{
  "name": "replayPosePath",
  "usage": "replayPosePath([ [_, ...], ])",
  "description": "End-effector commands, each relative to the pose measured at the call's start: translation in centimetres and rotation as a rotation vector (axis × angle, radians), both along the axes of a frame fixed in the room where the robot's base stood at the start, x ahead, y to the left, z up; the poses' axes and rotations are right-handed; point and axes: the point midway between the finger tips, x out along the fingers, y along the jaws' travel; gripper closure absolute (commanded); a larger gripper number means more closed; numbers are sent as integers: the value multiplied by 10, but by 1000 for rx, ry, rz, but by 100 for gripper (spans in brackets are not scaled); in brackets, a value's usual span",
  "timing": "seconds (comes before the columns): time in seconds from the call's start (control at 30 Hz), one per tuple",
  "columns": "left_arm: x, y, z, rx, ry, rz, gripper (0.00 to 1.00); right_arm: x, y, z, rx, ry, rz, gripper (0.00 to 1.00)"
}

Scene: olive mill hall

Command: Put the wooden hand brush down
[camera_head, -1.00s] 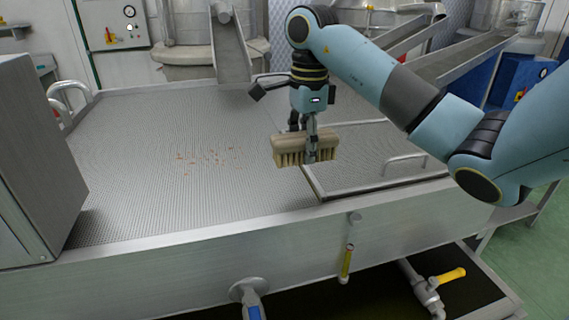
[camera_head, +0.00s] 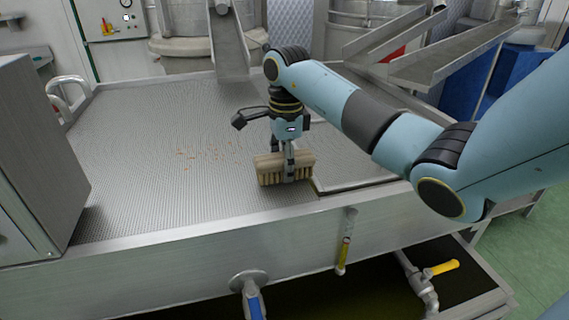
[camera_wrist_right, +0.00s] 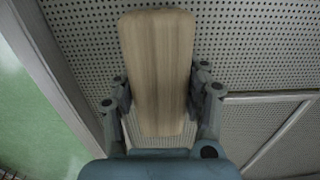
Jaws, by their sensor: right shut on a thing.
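The wooden hand brush (camera_head: 270,166) has a pale wooden back and light bristles pointing down. My right gripper (camera_head: 289,172) is shut on the brush around its middle and holds it over the perforated metal surface near the front edge. In the right wrist view the brush's wooden back (camera_wrist_right: 157,70) lies between the two fingers of my right gripper (camera_wrist_right: 160,100). The bristle tips are at or just above the surface; I cannot tell whether they touch. My left gripper is not in view.
The perforated surface (camera_head: 130,150) is wide and mostly clear, with small brown crumbs (camera_head: 205,153) left of the brush. A framed hatch panel (camera_head: 350,172) lies right of the brush. A grey metal box (camera_head: 35,160) stands at the left. Metal chutes (camera_head: 440,65) are behind.

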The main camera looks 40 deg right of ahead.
Motion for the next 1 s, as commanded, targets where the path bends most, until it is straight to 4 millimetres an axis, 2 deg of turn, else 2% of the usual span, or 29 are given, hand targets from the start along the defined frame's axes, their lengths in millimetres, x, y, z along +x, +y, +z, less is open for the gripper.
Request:
replayPosePath([
  [0.2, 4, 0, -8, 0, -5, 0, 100, 0, 0, -8, 0, 0, 0, 81],
  [0.23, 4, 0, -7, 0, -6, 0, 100, 0, 0, -7, 0, 0, 0, 51],
  [0.4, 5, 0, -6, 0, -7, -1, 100, 0, 0, -6, 0, 0, 0, 31],
  [0.67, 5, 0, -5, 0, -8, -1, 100, 0, 0, -5, 0, 0, 0, 31],
  [0.77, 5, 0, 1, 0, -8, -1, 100, 0, 0, 1, 0, 0, 0, 31],
  [0.83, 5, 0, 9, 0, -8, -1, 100, 0, 0, 9, 0, -1, 0, 31],
  [0.93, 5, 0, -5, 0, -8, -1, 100, 1, -1, 25, -2, -6, 0, 31],
  [1.0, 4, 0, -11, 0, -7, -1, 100, 1, -2, 43, -3, -7, 0, 31],
])
